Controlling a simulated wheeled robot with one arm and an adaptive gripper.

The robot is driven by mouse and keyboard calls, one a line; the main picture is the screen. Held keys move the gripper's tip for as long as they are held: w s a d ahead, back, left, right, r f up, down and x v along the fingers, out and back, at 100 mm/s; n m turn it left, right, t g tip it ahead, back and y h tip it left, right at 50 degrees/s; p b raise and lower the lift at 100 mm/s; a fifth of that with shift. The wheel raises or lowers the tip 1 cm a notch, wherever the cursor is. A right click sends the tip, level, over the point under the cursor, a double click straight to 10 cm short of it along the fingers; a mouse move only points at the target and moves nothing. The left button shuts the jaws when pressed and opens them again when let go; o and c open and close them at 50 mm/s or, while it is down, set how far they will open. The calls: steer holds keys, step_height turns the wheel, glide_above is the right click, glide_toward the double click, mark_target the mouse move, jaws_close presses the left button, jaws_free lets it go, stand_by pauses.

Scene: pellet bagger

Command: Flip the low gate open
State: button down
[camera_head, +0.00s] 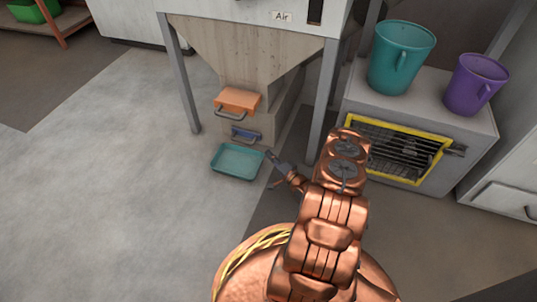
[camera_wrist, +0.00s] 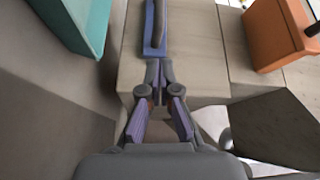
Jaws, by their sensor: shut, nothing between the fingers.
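The low gate is a small blue flap (camera_head: 236,131) with a grey handle, low on the hopper's chute below an orange gate (camera_head: 237,98). In the wrist view the blue gate (camera_wrist: 149,42) is a narrow blue strip with a dark bar along it, straight ahead of the fingertips. My gripper (camera_head: 271,156) is shut and empty, in front of and to the right of the blue gate in the head view. In the wrist view its closed fingertips (camera_wrist: 159,72) overlap the gate's near end; I cannot tell whether they touch it.
A teal tray (camera_head: 238,161) lies on the floor below the blue gate, close to my gripper. Hopper legs (camera_head: 180,75) flank the chute. At right, a grey cabinet with a yellow-framed grille (camera_head: 437,152) carries a teal bucket (camera_head: 397,62) and a purple bucket (camera_head: 470,88). Left floor is clear.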

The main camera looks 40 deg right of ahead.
steer(key=w+b, duration=0.3)
steer(key=w, duration=0.5)
steer(key=shift+r, duration=0.2)
